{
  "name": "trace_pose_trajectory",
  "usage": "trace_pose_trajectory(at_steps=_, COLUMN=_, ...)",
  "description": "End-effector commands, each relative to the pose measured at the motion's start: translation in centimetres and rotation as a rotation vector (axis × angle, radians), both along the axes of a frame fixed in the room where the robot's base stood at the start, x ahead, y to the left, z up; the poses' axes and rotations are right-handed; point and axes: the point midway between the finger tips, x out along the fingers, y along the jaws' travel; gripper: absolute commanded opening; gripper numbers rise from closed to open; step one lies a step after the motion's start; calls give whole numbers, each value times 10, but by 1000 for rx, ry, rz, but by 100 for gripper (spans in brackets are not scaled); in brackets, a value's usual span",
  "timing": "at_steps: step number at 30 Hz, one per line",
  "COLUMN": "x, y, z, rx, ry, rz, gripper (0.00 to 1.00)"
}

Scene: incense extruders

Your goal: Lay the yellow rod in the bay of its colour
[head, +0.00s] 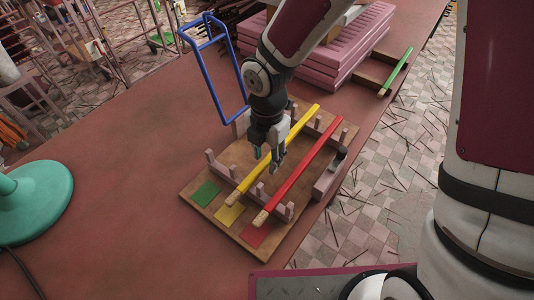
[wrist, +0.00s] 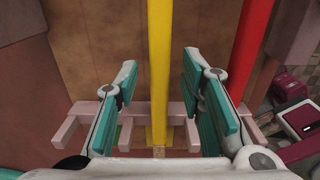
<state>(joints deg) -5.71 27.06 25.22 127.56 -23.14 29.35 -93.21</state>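The yellow rod (head: 287,148) lies lengthwise on a wooden rack (head: 205,174), its near end close to the yellow patch (head: 230,214). It appears to be in the middle bay, between the pink pegs. My gripper (head: 266,160) is over the rack, close to the rod's middle. In the wrist view, my gripper (wrist: 162,82) is open, its teal-padded fingers on either side of the yellow rod (wrist: 159,60), with a gap on both sides. I cannot tell the exact height of the fingertips over the rod.
The red rod (head: 305,162) lies just right of the yellow one, by the red patch (head: 255,235). The bay at the green patch (head: 206,193) is empty. A green rod (head: 400,65) lies at the far right.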

Motion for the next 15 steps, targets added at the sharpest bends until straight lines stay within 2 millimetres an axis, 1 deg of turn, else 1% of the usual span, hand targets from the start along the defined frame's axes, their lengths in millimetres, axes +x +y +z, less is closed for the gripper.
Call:
trace_pose_trajectory(at_steps=5, x=0, y=0, z=0, rx=0, ry=0, rz=0, gripper=35)
trace_pose_trajectory(at_steps=8, x=0, y=0, z=5, rx=1, ry=-1, rz=-1, gripper=35)
trace_pose_trajectory(at_steps=11, x=1, y=0, z=17, rx=2, ry=-4, rz=-2, gripper=35)
trace_pose_trajectory(at_steps=14, x=1, y=0, z=35, rx=2, ry=-5, rz=-3, gripper=35)
trace_pose_trajectory(at_steps=15, x=1, y=0, z=43, rx=2, ry=-7, rz=-3, gripper=35)
